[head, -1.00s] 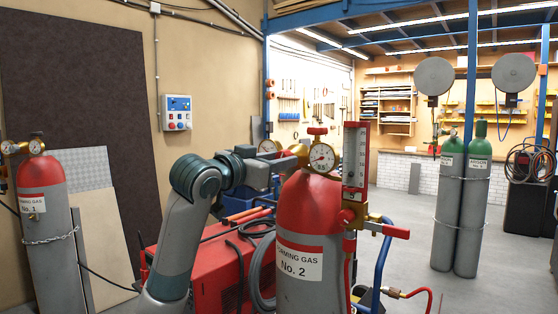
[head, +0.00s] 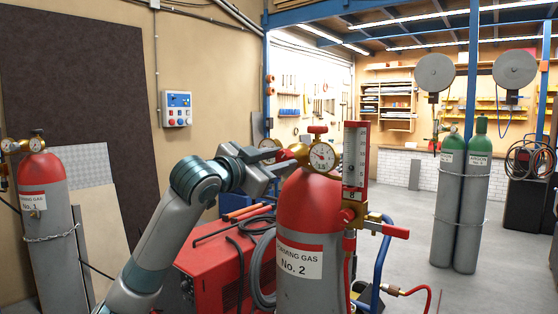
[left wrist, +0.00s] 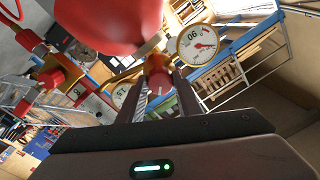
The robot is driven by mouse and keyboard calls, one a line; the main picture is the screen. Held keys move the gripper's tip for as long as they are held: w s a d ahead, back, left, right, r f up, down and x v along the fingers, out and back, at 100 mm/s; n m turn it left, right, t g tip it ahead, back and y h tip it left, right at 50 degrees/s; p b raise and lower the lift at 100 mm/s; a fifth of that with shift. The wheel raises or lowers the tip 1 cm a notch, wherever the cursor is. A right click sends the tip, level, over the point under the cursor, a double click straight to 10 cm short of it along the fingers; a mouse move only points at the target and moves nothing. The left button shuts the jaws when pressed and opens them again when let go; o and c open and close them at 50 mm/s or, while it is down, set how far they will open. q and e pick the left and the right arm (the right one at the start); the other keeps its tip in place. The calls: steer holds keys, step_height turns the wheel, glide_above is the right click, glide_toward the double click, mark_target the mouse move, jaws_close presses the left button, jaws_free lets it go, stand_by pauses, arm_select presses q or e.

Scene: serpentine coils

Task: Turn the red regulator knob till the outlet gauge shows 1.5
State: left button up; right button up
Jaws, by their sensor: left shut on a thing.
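My left gripper (head: 280,160) is at the left side of the regulator (head: 302,153) on top of the red-shouldered cylinder marked No. 2 (head: 307,205). In the left wrist view its fingers are shut on the red regulator knob (left wrist: 158,76); in the head view the gripper hides this knob. A gauge (head: 322,156) faces the head camera. I cannot read the outlet needle. My right gripper is not in view.
A red-framed flow tube (head: 355,160) stands right of the regulator, with a red-handled valve (head: 390,230) below. A red machine (head: 225,265) stands behind the cylinder. Cylinder No. 1 (head: 45,215) is at the left. The floor at the right is partly clear.

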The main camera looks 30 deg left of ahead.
arm_select(q)
steer(key=o, duration=1)
steer(key=shift+o, duration=0.2)
arm_select(e)
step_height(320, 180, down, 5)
steer(key=b, duration=0.5)
arm_select(q)
steer(key=s+b, duration=0.1)
steer(key=s, duration=1.6)
steer(key=shift+s+a+f, duration=0.2)
steer(key=shift+a+f, duration=0.05)
steer(key=shift+a, duration=0.15)
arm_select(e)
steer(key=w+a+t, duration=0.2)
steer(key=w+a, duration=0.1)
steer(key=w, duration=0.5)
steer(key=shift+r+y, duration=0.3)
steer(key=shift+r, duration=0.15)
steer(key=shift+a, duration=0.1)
